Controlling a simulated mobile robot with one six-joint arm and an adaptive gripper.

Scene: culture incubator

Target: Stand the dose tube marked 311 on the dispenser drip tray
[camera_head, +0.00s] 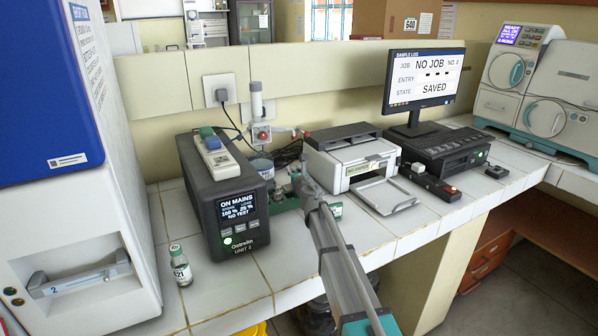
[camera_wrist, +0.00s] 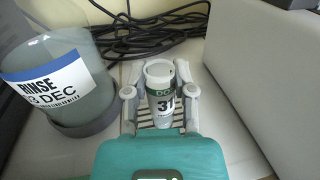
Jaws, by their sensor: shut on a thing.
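A slatted surface, seemingly the drip tray (camera_wrist: 147,122), shows below and around the tube. I cannot tell whether the tube's base touches it. In the head view my gripper (camera_head: 299,178) is behind the table's front, between the grey power unit and the printer; the tube is not clear there.
A bottle marked RINSE (camera_wrist: 52,80) stands close left of my gripper, and a grey wall (camera_wrist: 255,75) rises close right. Black cables (camera_wrist: 140,30) lie behind. The power unit (camera_head: 228,190) and printer (camera_head: 352,160) flank my arm. A vial marked 21 (camera_head: 180,267) stands front left.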

